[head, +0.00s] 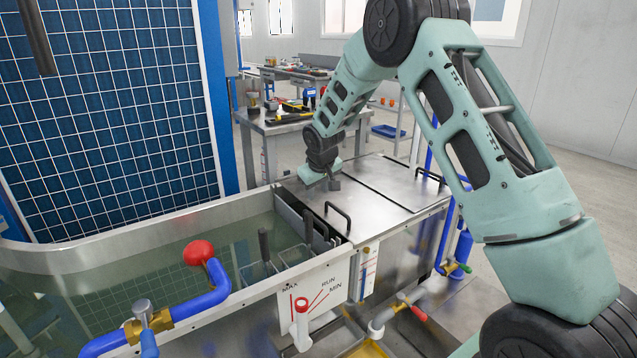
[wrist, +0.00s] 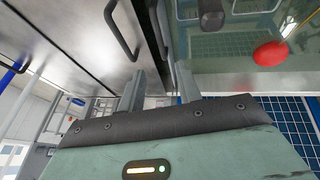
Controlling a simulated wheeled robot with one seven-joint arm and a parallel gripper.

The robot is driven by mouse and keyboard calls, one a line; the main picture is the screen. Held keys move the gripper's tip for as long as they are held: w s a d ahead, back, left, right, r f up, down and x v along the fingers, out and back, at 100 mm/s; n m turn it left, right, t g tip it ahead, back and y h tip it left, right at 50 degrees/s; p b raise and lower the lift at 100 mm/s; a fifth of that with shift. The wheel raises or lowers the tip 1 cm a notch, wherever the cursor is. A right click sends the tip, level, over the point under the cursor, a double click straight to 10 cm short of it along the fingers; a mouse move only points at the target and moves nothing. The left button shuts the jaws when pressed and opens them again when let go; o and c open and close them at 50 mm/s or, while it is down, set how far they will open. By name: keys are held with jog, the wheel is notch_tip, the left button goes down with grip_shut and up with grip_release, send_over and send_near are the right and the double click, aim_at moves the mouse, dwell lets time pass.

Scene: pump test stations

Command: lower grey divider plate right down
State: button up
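The grey divider plate (head: 291,216) appears to stand on edge across the tank, beside the metal cover, with dark upright edges close by. How far down it sits is hard to tell. In the wrist view, narrow dark edges (wrist: 158,38) run away between the tank and the cover. My gripper (head: 334,183) is above the far end of this strip, pointing down. In the wrist view its two fingers (wrist: 160,88) are apart, with nothing clearly held between them.
The steel cover (head: 385,190) has a raised black handle (head: 338,214) near the plate. A blue grid panel (head: 110,110) stands behind the tank.

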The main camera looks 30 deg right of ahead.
jog(key=v, duration=0.2)
jog(key=shift+s+a+r, duration=0.1)
jog(key=shift+s+r, duration=0.05)
jog(key=shift+r, duration=0.1)
jog(key=shift+a, duration=0.1)
